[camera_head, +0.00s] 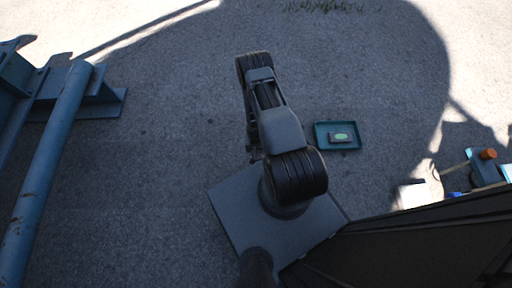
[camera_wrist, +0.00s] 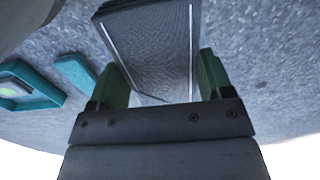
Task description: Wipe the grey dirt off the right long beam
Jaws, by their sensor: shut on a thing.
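In the wrist view my gripper (camera_wrist: 160,75) has its two green fingers on either side of a dark grey, fine-textured slab (camera_wrist: 150,40) with pale edge lines. It is shut on this slab. In the head view my arm hides the gripper. A long blue beam (camera_head: 45,165) runs down the left side of the head view, with dark spots near its lower end. It is well left of my arm. I cannot tell whether it is the right long beam, and I make out no clear grey dirt on it.
A teal tray (camera_head: 318,139) with a small green-topped block (camera_head: 341,137) lies on the pavement right of my arm; the tray also shows in the wrist view (camera_wrist: 45,92). Blue steelwork (camera_head: 100,101) stands at the far left. The pavement between beam and arm is clear.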

